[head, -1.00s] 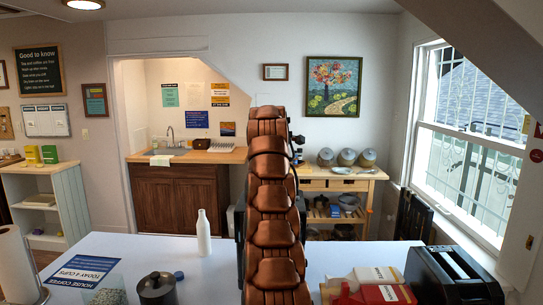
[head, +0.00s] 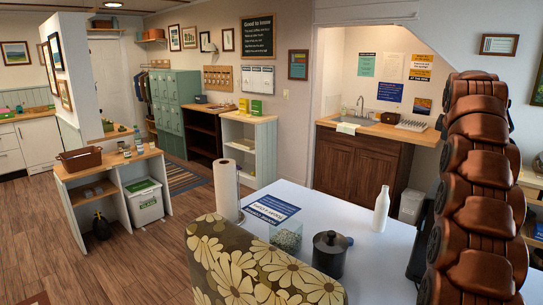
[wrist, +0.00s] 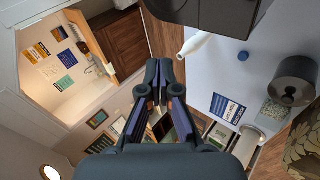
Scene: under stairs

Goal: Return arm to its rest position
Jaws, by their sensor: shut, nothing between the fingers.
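My gripper (wrist: 165,72) shows in the wrist view, its dark fingers together and empty. It is in the air, pointing toward the sink corner and the shelves, with the white table (wrist: 205,75) off to the right. The wrist view is strongly tilted. In the head view my brown segmented arm rises along the right side, and my gripper is not visible there.
The white table (head: 300,200) holds a white bottle (head: 381,209), a dark lidded pot (head: 329,254), a glass container (head: 286,236), a blue sign (head: 270,209) and a paper towel roll (head: 226,190). A floral chair (head: 245,268) stands in front. Wooden floor (head: 130,262) is open at left.

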